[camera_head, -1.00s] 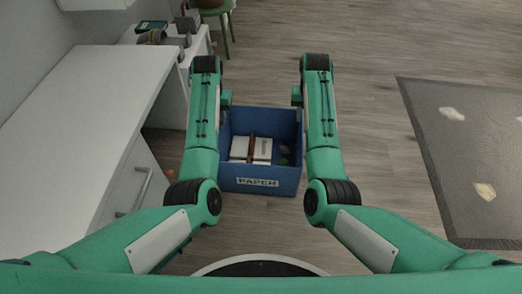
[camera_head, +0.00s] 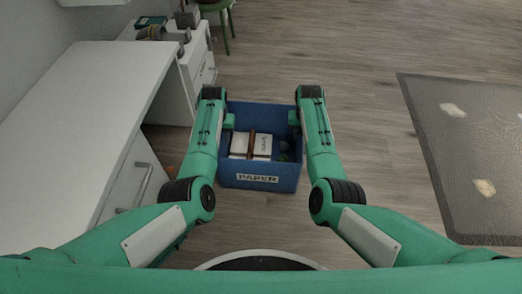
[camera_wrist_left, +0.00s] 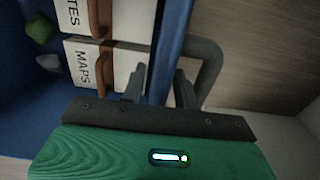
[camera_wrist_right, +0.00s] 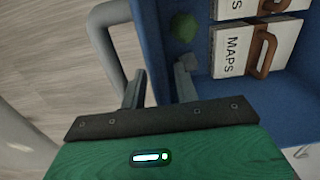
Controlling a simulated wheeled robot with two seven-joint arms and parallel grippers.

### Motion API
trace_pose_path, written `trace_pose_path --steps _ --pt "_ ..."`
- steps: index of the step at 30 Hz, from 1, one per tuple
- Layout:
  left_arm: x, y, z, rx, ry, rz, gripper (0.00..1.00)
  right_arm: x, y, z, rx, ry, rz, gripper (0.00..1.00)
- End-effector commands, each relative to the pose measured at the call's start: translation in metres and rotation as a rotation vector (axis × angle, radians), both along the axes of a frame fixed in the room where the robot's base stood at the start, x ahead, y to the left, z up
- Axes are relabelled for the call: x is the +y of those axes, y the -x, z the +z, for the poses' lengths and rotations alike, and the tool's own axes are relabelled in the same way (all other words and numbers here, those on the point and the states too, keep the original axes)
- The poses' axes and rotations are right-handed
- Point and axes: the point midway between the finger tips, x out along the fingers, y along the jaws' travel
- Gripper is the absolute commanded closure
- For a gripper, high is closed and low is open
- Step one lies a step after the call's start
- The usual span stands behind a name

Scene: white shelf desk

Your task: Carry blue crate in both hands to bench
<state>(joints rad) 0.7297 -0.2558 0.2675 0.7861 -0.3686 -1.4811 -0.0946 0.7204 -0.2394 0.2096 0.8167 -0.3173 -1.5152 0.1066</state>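The blue crate (camera_head: 258,194) with a PAPER label stands on the floor in front of me. It holds white folders or boxes, one marked MAPS (camera_wrist_left: 90,62), and small green items (camera_wrist_right: 184,28). My left gripper (camera_head: 228,121) is at the crate's left side; in the left wrist view its fingers (camera_wrist_left: 160,80) straddle the crate wall beside a grey handle (camera_wrist_left: 208,62). My right gripper (camera_head: 294,118) is at the right side; in the right wrist view its fingers (camera_wrist_right: 159,80) straddle that wall near another handle (camera_wrist_right: 103,38). Both look open, with gaps beside the walls.
A long white desk (camera_head: 75,130) with a drawer runs along the left. A white cabinet (camera_head: 182,82) with items on top stands beyond it, near a green stool (camera_head: 226,22). A dark mat (camera_head: 462,150) lies at right. Wooden floor is clear around the crate's right.

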Motion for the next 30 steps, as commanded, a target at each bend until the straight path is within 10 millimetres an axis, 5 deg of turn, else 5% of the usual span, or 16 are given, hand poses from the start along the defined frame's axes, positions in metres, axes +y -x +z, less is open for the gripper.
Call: trace_pose_path --steps 14,20,30 --pt "0.0001 0.0003 -0.0132 0.000 0.001 0.001 0.69 -0.0002 0.0000 -0.0129 -0.001 0.000 0.000 0.69" --pt "0.0000 0.0003 -0.0131 0.000 0.001 0.001 1.00 -0.0002 0.0001 -0.0129 0.000 0.000 0.000 1.00" --pt "-0.0001 0.0003 -0.0130 0.000 0.001 0.000 1.00 -0.0001 0.0002 -0.0128 0.000 0.000 0.000 1.00"
